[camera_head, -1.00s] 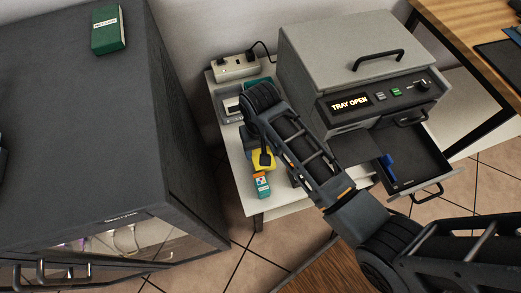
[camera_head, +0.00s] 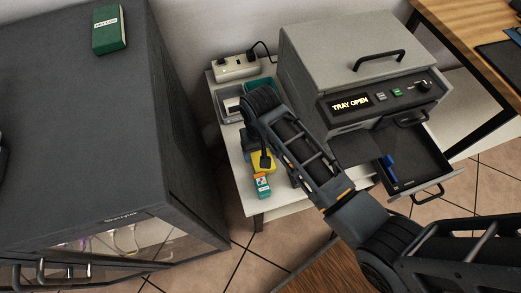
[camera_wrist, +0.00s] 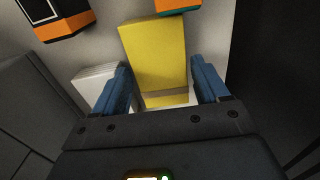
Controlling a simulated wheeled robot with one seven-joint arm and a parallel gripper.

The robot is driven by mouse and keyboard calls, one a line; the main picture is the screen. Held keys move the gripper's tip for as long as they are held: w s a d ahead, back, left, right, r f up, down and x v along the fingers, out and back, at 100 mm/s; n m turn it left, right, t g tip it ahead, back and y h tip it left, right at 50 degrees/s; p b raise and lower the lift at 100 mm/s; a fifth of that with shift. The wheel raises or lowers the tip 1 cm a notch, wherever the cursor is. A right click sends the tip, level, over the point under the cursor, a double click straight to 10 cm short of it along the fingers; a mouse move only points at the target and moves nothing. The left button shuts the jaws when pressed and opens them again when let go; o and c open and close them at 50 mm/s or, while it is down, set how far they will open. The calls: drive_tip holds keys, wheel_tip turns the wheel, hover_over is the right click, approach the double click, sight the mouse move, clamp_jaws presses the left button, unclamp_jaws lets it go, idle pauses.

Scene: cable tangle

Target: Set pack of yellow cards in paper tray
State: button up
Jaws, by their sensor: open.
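The pack of yellow cards (camera_wrist: 155,50) lies between the two blue fingers of my gripper (camera_wrist: 165,85) in the wrist view, with a grey band across its near end. My gripper is open around it, with a gap visible on each side. In the head view the yellow pack (camera_head: 263,162) shows only in part beside my arm. The paper tray (camera_head: 412,165) is pulled out of the grey machine at the right, with a blue object in it.
A teal and orange box (camera_head: 262,185) stands close by the yellow pack. Behind are a grey bin (camera_head: 229,104) and a power strip (camera_head: 236,67). The grey machine (camera_head: 345,60) reads "TRAY OPEN". A dark cabinet (camera_head: 75,130) stands left.

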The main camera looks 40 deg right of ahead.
sight(260, 154)
wheel_tip(260, 154, up, 12)
drive_tip(key=shift+f+p, duration=0.25)
drive_tip(key=shift+p, duration=0.15)
drive_tip(key=s+d+f+n+t, duration=0.1)
drive_tip(key=s+f+t, duration=0.2)
drive_tip(key=s, duration=0.4)
drive_tip(key=s+f+n+t, duration=0.15)
drive_tip(key=s+t, duration=0.25)
drive_tip(key=s, duration=0.4)
drive_tip(key=s+r+t, duration=0.4)
drive_tip(key=s+r, duration=0.4)
drive_tip(key=shift+s+a, duration=0.15)
drive_tip(key=shift+s, duration=0.1)
drive_tip(key=shift+o, duration=0.2)
drive_tip(key=s+r+n+t, duration=0.1)
drive_tip(key=s+r+t, duration=0.3)
drive_tip(key=r, duration=0.9)
drive_tip(key=shift+s+a+r, duration=0.2)
drive_tip(key=shift+s+a, duration=0.15)
drive_tip(key=shift+s, duration=0.8)
